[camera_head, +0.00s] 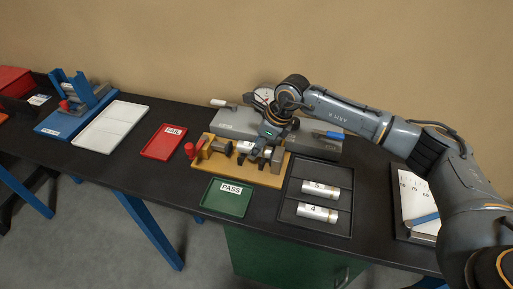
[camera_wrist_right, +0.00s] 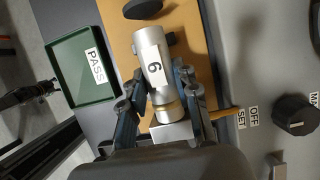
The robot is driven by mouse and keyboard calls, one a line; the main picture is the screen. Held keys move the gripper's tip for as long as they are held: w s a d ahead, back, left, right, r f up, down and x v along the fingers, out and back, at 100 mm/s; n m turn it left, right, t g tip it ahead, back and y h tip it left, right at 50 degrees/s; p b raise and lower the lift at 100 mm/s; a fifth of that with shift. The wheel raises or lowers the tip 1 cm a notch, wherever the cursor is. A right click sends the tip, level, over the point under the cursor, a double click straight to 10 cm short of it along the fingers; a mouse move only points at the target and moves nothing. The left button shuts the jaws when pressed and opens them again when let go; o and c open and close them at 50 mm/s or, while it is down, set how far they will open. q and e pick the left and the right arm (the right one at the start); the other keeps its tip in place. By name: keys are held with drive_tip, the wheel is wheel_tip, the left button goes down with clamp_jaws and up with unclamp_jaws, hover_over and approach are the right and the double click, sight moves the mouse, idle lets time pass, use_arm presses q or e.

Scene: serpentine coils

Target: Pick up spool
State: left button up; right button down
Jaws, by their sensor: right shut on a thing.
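A silver cylindrical spool labelled 6 (camera_wrist_right: 152,52) is between the fingers of my right gripper (camera_wrist_right: 161,78) in the wrist view, and the gripper is shut on it. In the head view the same spool (camera_head: 244,147) shows small, over the wooden fixture (camera_head: 232,169), with my right gripper (camera_head: 262,150) at its right end. I cannot tell whether the spool still touches the fixture. Two more silver spools, labelled 5 (camera_head: 319,190) and 4 (camera_head: 317,212), lie in a black tray (camera_head: 285,206). My left gripper is not in view.
A green PASS tray (camera_head: 226,206) lies in front of the fixture, and a red FAIL tray (camera_head: 163,147) lies to its left. A grey instrument (camera_head: 230,123) stands behind. A white tray (camera_head: 110,128) and blue fixture (camera_head: 75,112) are farther left. A notepad (camera_head: 416,198) is at right.

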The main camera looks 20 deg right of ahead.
wheel_tip(320, 180, up, 16)
drive_tip(key=p, duration=0.6)
drive_tip(key=shift+r, duration=0.25)
drive_tip(key=shift+f, duration=0.1)
